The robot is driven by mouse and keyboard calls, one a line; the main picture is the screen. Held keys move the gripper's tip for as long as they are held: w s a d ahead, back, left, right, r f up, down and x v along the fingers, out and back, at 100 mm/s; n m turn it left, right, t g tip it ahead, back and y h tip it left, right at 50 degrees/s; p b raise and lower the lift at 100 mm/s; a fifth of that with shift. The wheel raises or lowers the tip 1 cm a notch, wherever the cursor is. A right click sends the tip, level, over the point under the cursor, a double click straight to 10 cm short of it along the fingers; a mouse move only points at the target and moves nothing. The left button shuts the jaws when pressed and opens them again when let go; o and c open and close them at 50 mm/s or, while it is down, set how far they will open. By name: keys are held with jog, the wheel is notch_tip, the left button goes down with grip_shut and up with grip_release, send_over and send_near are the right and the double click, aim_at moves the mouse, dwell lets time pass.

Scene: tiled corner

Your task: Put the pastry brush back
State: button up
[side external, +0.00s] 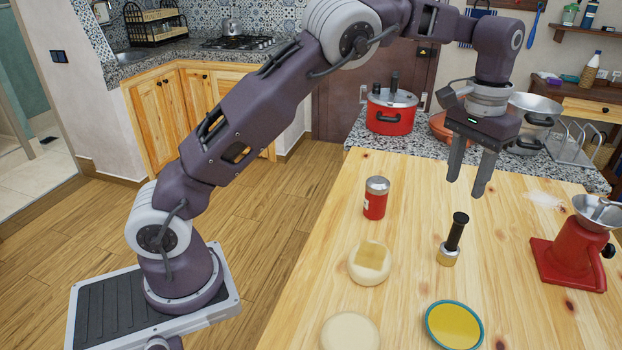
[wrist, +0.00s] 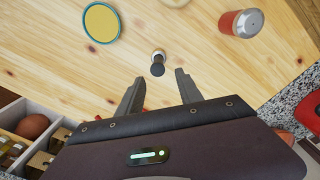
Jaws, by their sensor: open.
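In the wrist view the brush appears just beyond the gap between my gripper's fingertips (wrist: 159,78).
A red grinder (side external: 575,255) stands right. Pots, including a red cooker (side external: 391,112), line the counter behind.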

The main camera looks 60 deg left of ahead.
jog(key=s+a+r+t+h, duration=0.15)
jog(key=s+a+r, duration=0.25)
jog(key=s+r, duration=0.95)
jog(key=s+f+t+y, duration=0.1)
jog(key=s+f+t, duration=0.1)
jog(key=s, duration=0.8)
jog(key=s+f+t, duration=0.1)
jog(key=s+f, duration=0.4)
jog(key=s, duration=0.6)
jog(key=shift+s+a+f+t+y, duration=0.2)
jog(key=shift+a+f+t+y, duration=0.1)
jog(key=shift+a+t+y, duration=0.1)
